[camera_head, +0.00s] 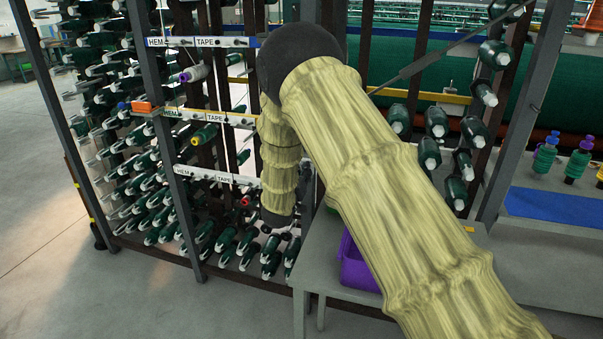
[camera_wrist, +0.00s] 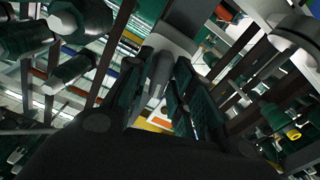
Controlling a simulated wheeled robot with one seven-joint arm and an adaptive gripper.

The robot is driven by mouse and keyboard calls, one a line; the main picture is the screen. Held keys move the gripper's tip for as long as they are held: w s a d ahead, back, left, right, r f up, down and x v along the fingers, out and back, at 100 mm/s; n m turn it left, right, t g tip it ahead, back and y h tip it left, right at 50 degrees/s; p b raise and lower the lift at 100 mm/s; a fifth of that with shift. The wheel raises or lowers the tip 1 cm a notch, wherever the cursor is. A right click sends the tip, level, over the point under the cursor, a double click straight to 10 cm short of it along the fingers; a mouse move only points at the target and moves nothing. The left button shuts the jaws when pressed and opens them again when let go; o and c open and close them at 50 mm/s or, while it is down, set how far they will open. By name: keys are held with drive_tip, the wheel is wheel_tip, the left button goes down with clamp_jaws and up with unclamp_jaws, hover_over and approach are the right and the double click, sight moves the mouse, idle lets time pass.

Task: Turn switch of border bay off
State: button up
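I cannot pick out a switch marked for the border bay in either view. In the wrist view my gripper (camera_wrist: 157,80) has its two dark green-padded fingers apart, with a gap between them. A small white and orange panel (camera_wrist: 158,122) shows low in that gap; I cannot tell what it is. A grey rounded piece (camera_wrist: 160,68) shows between the fingers farther up, and I cannot tell whether they touch it. In the head view my sleeved arm bends down in front of the rack, and my gripper is hidden there.
A rack with several green bobbins (camera_head: 207,224) and rails labelled HEM and TAPE (camera_head: 205,42) stands close around my arm. An orange box (camera_head: 144,107) sits on its post. A grey table with a purple bin (camera_head: 357,265) is beside my arm. Open floor (camera_head: 45,230) lies left.

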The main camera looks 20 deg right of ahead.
clamp_jaws()
drive_tip(key=shift+n, duration=0.3)
drive_tip(key=shift+a+n+p, duration=0.1)
drive_tip(key=shift+n+p, duration=1)
drive_tip(key=shift+n, duration=1.5)
drive_tip(key=shift+o, duration=2.4)
unclamp_jaws()
